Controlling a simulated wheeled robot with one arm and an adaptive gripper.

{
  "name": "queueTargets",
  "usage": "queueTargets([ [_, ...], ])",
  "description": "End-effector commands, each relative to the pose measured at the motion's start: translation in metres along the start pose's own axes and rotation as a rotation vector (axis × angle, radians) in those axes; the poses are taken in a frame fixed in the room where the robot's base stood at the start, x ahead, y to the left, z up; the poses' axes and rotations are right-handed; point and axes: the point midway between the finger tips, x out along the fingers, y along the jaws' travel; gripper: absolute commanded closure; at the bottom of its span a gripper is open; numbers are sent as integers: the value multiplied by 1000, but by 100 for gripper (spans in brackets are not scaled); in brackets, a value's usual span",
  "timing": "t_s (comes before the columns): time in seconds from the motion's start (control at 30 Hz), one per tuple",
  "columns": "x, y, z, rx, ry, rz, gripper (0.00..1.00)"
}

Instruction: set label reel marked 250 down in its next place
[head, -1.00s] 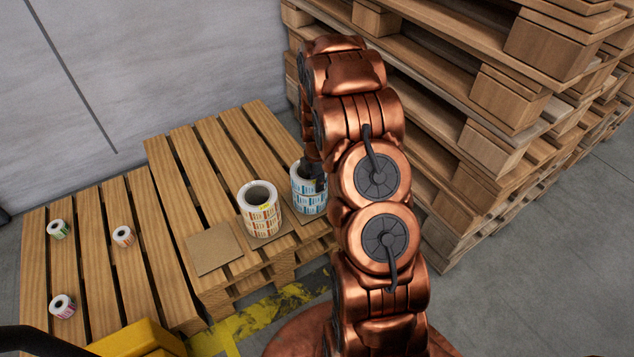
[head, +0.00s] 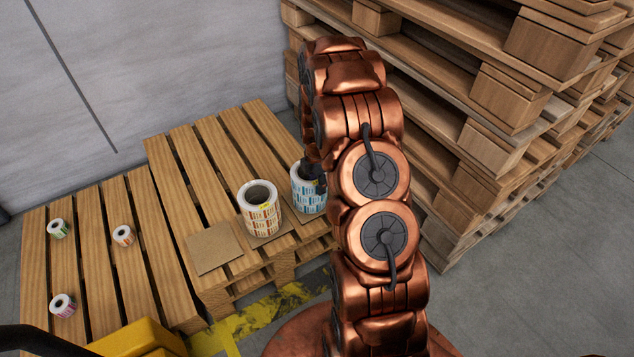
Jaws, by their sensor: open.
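A stack of blue-and-white label reels (head: 307,195) stands on the near right part of the higher pallet, partly hidden by my arm. My gripper (head: 317,178) is at its top right side, mostly hidden behind my own arm; it is open. I cannot tell whether the fingers touch the reels. A stack of orange-and-white reels (head: 261,214) with a yellow tag stands just left of it on a cardboard square. Left of that lies a bare cardboard square (head: 213,248). Three small reels, green (head: 58,229), orange (head: 123,236) and pink (head: 62,305), lie apart on the lower left pallet. The number 250 is not readable.
Tall stacks of wooden pallets (head: 490,105) rise close to the right of my arm. A grey wall (head: 150,60) stands behind. The back of the higher pallet (head: 215,140) is clear. A yellow object (head: 140,338) is at the front left.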

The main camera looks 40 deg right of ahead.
Motion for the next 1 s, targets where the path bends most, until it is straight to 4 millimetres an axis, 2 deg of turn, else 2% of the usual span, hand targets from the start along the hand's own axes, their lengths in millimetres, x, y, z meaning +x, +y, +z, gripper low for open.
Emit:
queueTargets([
  [0.27,-12,1,0,0,0,3,53],
  [0.47,-42,2,0,0,-2,6,53],
  [0.8,-107,1,0,-1,-1,5,53],
  [1.0,-128,-1,-2,6,1,0,53],
])
